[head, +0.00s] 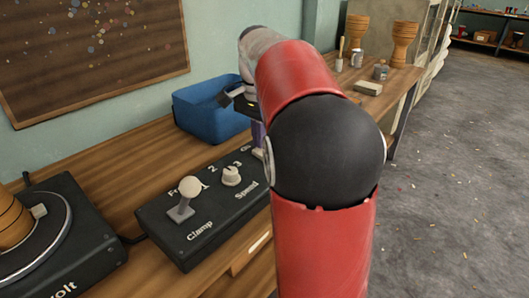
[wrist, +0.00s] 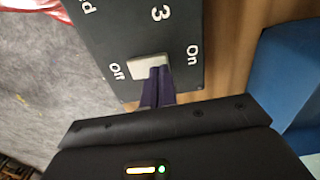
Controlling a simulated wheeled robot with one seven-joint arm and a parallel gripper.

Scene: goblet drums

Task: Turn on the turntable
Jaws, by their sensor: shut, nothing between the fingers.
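The dark control box (head: 205,215) sits on the wooden bench, with a white ball lever marked Clamp (head: 190,188) and a white Speed knob (head: 231,175). In the wrist view, a pale switch (wrist: 146,66) lies between the labels Off and On on the box (wrist: 120,30). My gripper (wrist: 158,72) is shut and empty. Its purple fingertips are at the switch's lower right edge, on the side toward On; whether they touch it I cannot tell. My gripper is partly hidden behind my arm in the head view (head: 258,138). The turntable (head: 60,240) is at the left, with a wooden drum part (head: 14,220) on it.
A blue bin (head: 210,105) stands behind the box, beside my gripper; it also shows in the wrist view (wrist: 290,75). Goblet drums (head: 403,45) and small jars stand farther back on the bench. Open grey floor (head: 450,150) lies to the right.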

